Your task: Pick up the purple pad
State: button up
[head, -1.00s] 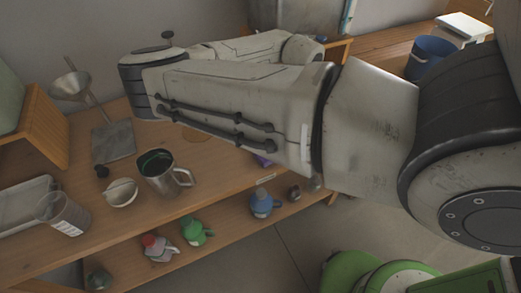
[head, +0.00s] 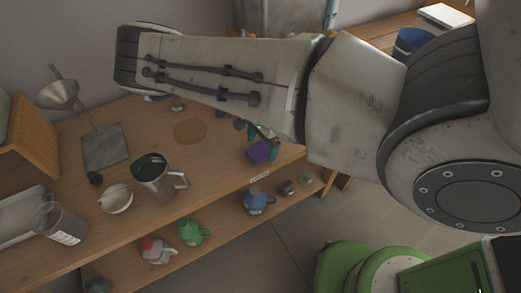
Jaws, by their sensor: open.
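The purple pad (head: 259,152) is a small block near the front right edge of the wooden bench top, just below my arm. My gripper (head: 263,141) shows only in part, as dark and green pieces at the pad's upper and right sides. The rest of it is hidden behind my arm. It is open and close to the pad; I cannot tell whether they touch.
A steel mug (head: 152,178), a white bowl (head: 115,199) and a clear beaker (head: 60,224) stand on the bench top left of the pad. A brown disc (head: 190,131) lies behind. Bottles, including a blue one (head: 257,201), stand on the lower shelf.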

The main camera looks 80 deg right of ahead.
notch_tip(320, 180, down, 2)
jog(key=shift+a, duration=0.1)
jog(key=c, duration=1.1)
